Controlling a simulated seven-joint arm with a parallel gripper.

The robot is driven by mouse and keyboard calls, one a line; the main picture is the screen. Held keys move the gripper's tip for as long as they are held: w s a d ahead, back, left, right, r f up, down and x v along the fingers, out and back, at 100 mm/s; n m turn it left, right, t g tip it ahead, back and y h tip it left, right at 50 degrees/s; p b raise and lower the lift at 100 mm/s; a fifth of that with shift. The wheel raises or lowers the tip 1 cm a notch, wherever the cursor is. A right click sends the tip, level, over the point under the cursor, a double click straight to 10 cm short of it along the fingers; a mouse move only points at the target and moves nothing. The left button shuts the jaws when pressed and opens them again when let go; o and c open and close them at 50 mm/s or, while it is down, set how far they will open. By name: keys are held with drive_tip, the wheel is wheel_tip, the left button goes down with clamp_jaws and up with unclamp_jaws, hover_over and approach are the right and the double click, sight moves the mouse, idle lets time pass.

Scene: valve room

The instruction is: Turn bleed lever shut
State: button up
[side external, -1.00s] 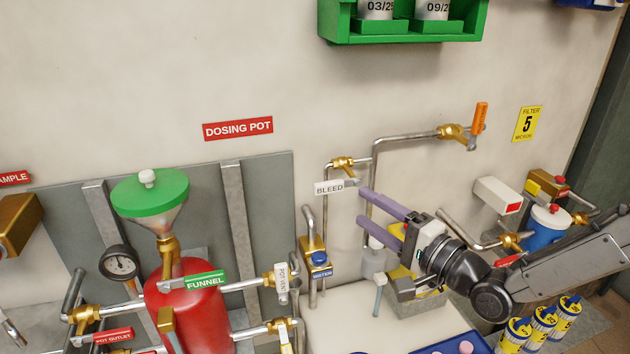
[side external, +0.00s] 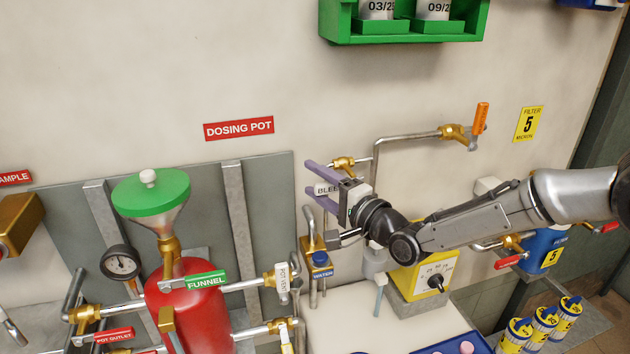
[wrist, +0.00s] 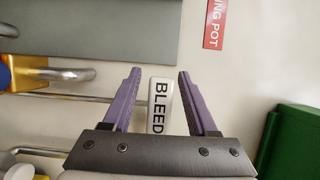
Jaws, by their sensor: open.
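The bleed lever, with a white grip lettered BLEED (side external: 327,190), is below a small brass valve (side external: 343,163) on a thin pipe by the wall. In the side external view its grip extends left and is partly hidden by my gripper (side external: 309,178). My gripper is open, with its purple fingers pointing left. In the wrist view the white BLEED grip (wrist: 160,108) lies in the gap between the two fingers (wrist: 160,75), with a visible space on each side. I cannot tell whether it is deep enough between the pads.
A blue-handled WATER valve (side external: 320,257) is just below my gripper. A pipe with an orange-handled valve (side external: 481,117) runs above right. The red dosing pot (side external: 190,305) stands left, and a yellow dial box (side external: 428,272) lower right. A green shelf (side external: 400,35) hangs above.

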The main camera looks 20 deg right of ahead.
drive_tip(key=shift+w+a, duration=0.1)
drive_tip(key=shift+w, duration=0.15)
clamp_jaws()
idle(1.4)
